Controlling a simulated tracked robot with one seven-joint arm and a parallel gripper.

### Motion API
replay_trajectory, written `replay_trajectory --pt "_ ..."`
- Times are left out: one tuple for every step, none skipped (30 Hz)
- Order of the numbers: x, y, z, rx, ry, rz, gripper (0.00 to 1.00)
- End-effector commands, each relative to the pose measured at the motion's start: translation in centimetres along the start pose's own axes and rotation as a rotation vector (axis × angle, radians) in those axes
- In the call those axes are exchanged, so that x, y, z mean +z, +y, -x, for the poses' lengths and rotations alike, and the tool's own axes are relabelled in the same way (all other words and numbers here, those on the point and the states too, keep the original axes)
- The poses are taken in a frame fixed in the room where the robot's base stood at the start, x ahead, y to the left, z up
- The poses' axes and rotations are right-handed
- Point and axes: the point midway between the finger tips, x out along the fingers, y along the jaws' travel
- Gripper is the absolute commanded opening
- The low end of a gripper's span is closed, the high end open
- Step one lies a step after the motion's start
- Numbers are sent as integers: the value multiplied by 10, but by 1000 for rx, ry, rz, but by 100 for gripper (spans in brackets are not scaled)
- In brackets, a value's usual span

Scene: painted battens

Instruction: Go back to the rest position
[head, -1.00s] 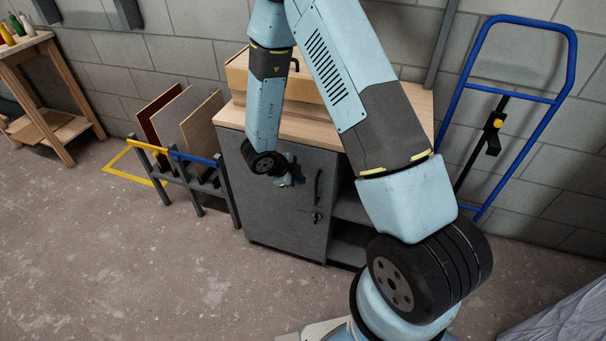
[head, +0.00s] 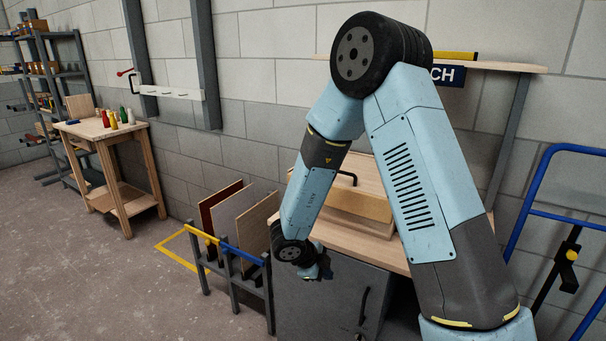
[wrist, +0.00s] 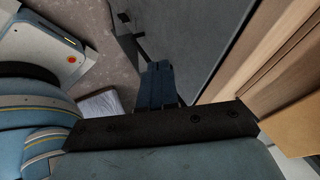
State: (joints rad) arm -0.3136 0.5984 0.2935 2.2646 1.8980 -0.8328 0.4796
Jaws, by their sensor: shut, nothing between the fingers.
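My gripper (head: 318,270) hangs below my folded arm in the head view, in front of the upper left part of a grey cabinet (head: 335,310). It is small and dark there. In the wrist view my gripper's fingers (wrist: 160,82) are together with nothing between them. The grey cabinet front (wrist: 195,40) lies behind them in that view. How far the fingers are from the cabinet I cannot tell.
A wooden box (head: 360,208) stands on the cabinet's wooden top. A rack (head: 228,252) with upright panels is left of the cabinet. A blue hand truck (head: 541,190) leans at right. A bench (head: 100,128) with bottles stands far left. Floor at lower left is clear.

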Motion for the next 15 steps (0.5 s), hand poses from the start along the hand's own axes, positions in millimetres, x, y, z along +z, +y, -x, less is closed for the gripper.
replay_trajectory --pt "0 -15 8 -27 -47 8 0" --pt "0 -23 13 -44 -78 21 0" --pt "1 -35 21 -69 -124 39 0" --pt "1 -44 28 -89 -158 53 0" --pt "1 -53 34 -109 -192 70 0" --pt "0 -64 43 -136 -235 93 0" --pt "-1 -72 50 -157 -266 111 0" --pt "-2 -80 58 -178 -297 130 0" --pt "-3 -89 68 -206 -336 158 0" --pt "-5 -96 76 -226 -364 180 0" --pt "-7 -102 84 -247 -390 201 0" --pt "-10 -110 94 -275 -423 232 0" --pt "-13 -115 102 -296 -448 256 0" --pt "-15 -120 110 -317 -471 281 0" --pt "-19 -126 121 -344 -501 315 0"
